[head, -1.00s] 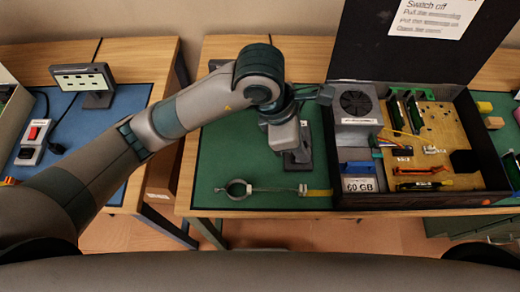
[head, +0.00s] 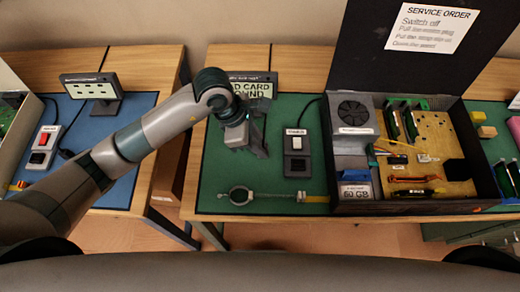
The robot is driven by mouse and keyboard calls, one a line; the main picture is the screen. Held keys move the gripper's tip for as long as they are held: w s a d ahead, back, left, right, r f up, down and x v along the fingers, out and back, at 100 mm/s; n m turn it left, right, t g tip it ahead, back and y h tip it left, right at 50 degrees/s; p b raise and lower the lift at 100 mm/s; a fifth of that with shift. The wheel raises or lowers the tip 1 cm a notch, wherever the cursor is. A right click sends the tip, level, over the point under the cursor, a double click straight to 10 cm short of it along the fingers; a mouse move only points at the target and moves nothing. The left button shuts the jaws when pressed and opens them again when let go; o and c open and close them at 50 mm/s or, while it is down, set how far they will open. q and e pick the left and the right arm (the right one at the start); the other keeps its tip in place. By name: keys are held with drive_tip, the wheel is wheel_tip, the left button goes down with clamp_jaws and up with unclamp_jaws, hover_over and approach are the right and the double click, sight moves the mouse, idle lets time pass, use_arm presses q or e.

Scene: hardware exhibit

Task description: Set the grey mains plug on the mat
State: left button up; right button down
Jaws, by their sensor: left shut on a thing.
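My left gripper (head: 258,150) is over the left part of the green mat (head: 220,180), left of a dark socket box (head: 297,142) with a white switch. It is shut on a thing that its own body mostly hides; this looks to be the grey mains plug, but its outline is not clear. I cannot tell how high it is above the mat. My right gripper is not in view.
An open black case (head: 400,207) with electronics fills the right. A sign (head: 255,88) stands behind the gripper. The left table has a blue mat (head: 120,150). Bare mat lies between ring and gripper.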

use_arm(q)
drive_tip(key=shift+s+f+p, duration=0.1)
drive_tip(key=shift+f+p, duration=0.25)
drive_tip(key=shift+f, duration=0.1)
wheel_tip(320, 180, down, 2)
drive_tip(key=shift+p, duration=0.5)
drive_tip(key=shift+f, duration=0.5)
drive_tip(key=shift+f, duration=0.2)
drive_tip(key=o, duration=0.8)
